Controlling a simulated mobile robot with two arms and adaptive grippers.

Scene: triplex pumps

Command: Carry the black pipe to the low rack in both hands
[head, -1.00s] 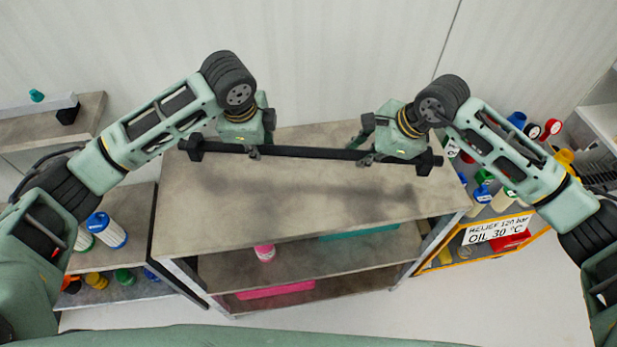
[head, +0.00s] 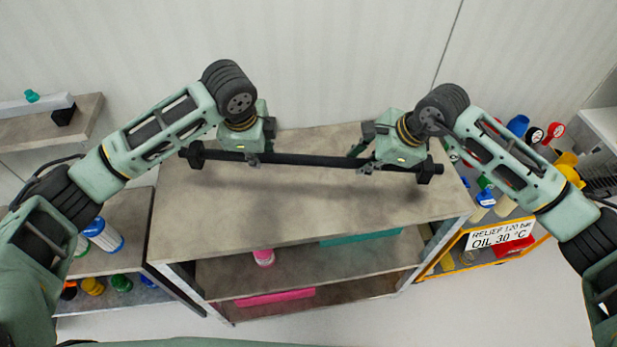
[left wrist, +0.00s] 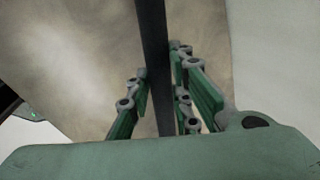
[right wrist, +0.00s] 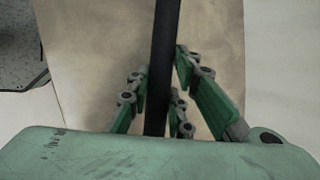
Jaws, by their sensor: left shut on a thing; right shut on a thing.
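The black pipe (head: 312,160) has a wider end piece at each end and runs left to right above the top of a grey shelf unit (head: 300,205). My left gripper (head: 252,158) is shut on the pipe near its left end. My right gripper (head: 362,162) is shut on it nearer its right end. In the left wrist view the pipe (left wrist: 154,60) passes between the fingers; in the right wrist view the pipe (right wrist: 163,60) does the same. The pipe looks slightly above the top, with a soft shadow below. I cannot tell which furniture is the low rack.
The unit's lower shelves hold a pink-capped jar (head: 263,257), a pink tray (head: 275,297) and a teal tray (head: 360,238). A left rack holds filters (head: 103,235). A yellow-edged cart with an oil sign (head: 500,235) stands right. A wall is behind.

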